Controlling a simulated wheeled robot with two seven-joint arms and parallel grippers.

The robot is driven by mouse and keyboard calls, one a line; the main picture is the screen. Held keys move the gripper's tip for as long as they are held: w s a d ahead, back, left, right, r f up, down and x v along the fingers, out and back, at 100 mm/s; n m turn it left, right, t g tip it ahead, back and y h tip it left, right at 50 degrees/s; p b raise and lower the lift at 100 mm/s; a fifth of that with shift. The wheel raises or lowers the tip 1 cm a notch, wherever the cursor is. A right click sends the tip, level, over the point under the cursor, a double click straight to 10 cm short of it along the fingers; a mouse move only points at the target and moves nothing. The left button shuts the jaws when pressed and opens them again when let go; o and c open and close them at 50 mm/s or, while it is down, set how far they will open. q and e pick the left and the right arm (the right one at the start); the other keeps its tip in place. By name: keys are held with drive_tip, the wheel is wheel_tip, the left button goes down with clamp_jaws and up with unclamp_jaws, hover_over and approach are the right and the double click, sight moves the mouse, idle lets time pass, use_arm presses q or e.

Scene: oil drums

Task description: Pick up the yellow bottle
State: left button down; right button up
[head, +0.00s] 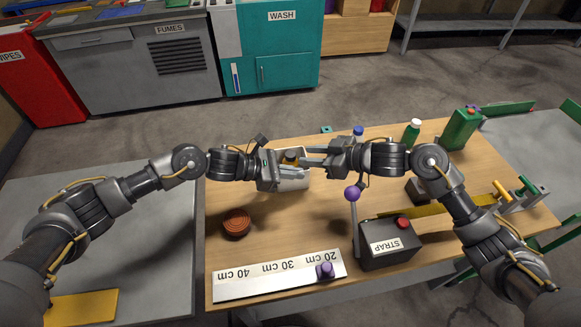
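A small patch of yellow (291,155), which looks like the yellow bottle, shows inside a pale container (293,184) near the back left of the wooden table. Most of it is hidden behind the container and my grippers. My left gripper (306,180) is in front of the container, its fingers pointing right; I cannot tell how far apart they are. My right gripper (304,155) reaches in from the right, just beside the yellow patch. Its two fingers look spread, with nothing seen between them. I cannot tell whether either gripper touches the container or the yellow thing.
A blue cap (358,130), a green bottle (412,133) and a green can (461,128) stand at the back. Bare wood lies between coil and rod.

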sight(293, 155)
drive_tip(key=shift+x, duration=2.6)
drive_tip(key=shift+c, duration=0.4)
clamp_jaws()
